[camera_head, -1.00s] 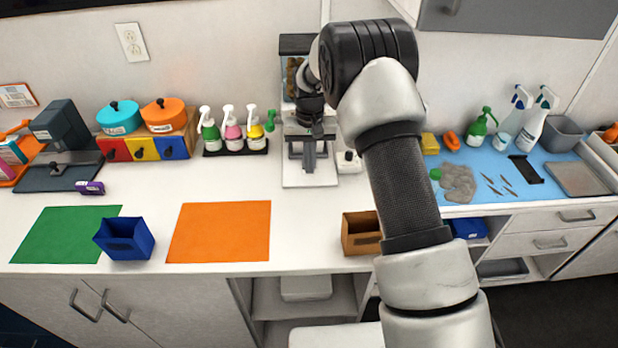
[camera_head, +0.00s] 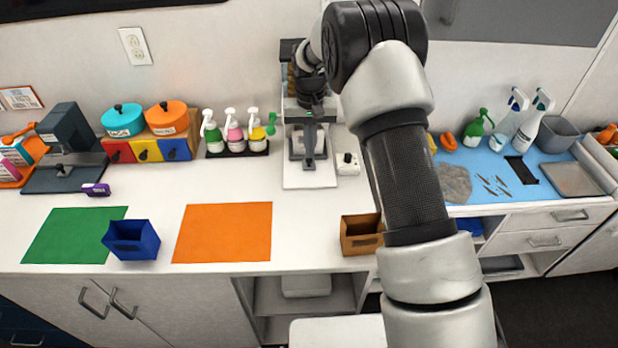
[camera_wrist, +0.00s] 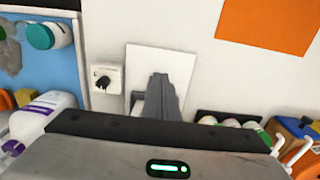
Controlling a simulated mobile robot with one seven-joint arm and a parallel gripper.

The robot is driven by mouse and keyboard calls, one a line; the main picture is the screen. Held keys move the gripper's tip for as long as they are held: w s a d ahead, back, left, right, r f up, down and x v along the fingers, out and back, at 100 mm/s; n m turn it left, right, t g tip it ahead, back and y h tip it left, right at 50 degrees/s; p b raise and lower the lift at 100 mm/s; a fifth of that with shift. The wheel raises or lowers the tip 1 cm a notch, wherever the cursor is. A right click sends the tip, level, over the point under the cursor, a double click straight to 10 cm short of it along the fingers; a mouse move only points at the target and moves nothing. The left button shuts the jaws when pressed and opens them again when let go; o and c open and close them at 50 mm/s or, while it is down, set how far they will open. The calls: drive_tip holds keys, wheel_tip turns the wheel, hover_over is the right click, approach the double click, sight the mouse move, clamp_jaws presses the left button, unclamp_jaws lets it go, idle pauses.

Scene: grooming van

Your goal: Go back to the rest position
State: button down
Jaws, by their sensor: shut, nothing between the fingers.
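My arm reaches from the lower right of the head view to the back of the counter. My gripper (camera_head: 309,162) points down over a white board (camera_head: 310,180) at the back middle. The gripper's closed grey fingers also show in the wrist view (camera_wrist: 160,90), in front of the same white board (camera_wrist: 172,62). Nothing is held between them. I cannot tell how high the fingertips are above the board. My arm hides part of the counter to the right.
Pump bottles (camera_head: 234,135) stand left of the gripper, and a small white switch box (camera_head: 347,163) sits just right of it. A blue bin (camera_head: 132,240) and a brown bin (camera_head: 360,236) stand near the front edge. The orange mat (camera_head: 222,232) is bare.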

drive_tip(key=s+d+r+t, duration=0.1)
drive_tip(key=s+d+r, duration=0.2)
drive_tip(key=s+r, duration=0.5)
drive_tip(key=s+d+r+t, duration=0.1)
drive_tip(key=s+d+r, duration=0.25)
drive_tip(key=r, duration=0.85)
drive_tip(key=s+d+r+t, duration=0.1)
drive_tip(key=s+d+r, duration=0.1)
drive_tip(key=s, duration=0.9)
drive_tip(key=s+d+r+t, duration=0.2)
drive_tip(key=s, duration=1)
drive_tip(key=shift+s+t, duration=0.3)
